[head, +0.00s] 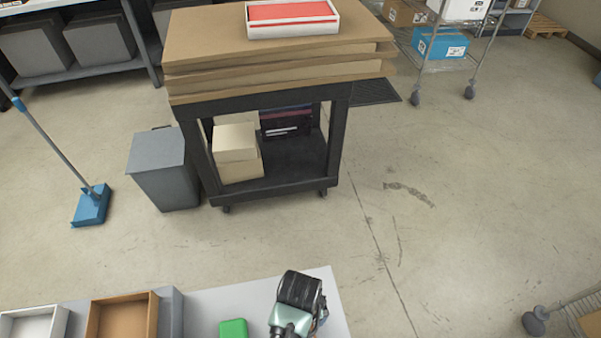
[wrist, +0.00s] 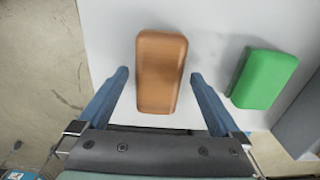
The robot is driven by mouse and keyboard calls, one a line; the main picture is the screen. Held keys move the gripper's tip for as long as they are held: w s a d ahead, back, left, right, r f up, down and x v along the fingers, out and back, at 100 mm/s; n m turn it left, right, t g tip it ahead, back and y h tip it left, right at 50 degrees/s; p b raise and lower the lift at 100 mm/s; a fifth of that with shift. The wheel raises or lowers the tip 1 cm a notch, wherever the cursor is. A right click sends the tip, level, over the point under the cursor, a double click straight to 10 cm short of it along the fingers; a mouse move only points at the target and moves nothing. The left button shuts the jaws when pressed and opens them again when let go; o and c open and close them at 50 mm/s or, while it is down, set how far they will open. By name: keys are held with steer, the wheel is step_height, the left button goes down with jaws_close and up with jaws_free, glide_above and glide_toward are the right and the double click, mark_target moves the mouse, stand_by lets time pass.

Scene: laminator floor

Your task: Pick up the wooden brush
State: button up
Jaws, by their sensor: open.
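The wooden brush shows in the wrist view as a brown, rounded wooden block (wrist: 161,72) lying on a pale tabletop (wrist: 208,30). My gripper (wrist: 160,84) is open, with one blue finger on each side of the block and a gap at both sides. I cannot tell its height above the table. No bristles are visible. In the head view my gripper (head: 290,325) is over the table near the bottom edge, and it hides the brown block there.
A green block (wrist: 264,79) lies right of the brush, close to the right finger; it also shows in the head view (head: 233,328). A brown tray (head: 152,318) and a white tray (head: 60,322) stand at the left. A cart (head: 340,125) with boards stands beyond open floor.

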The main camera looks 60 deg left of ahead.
steer(key=shift+f, duration=1.3)
steer(key=shift+c, duration=0.3)
jaws_close()
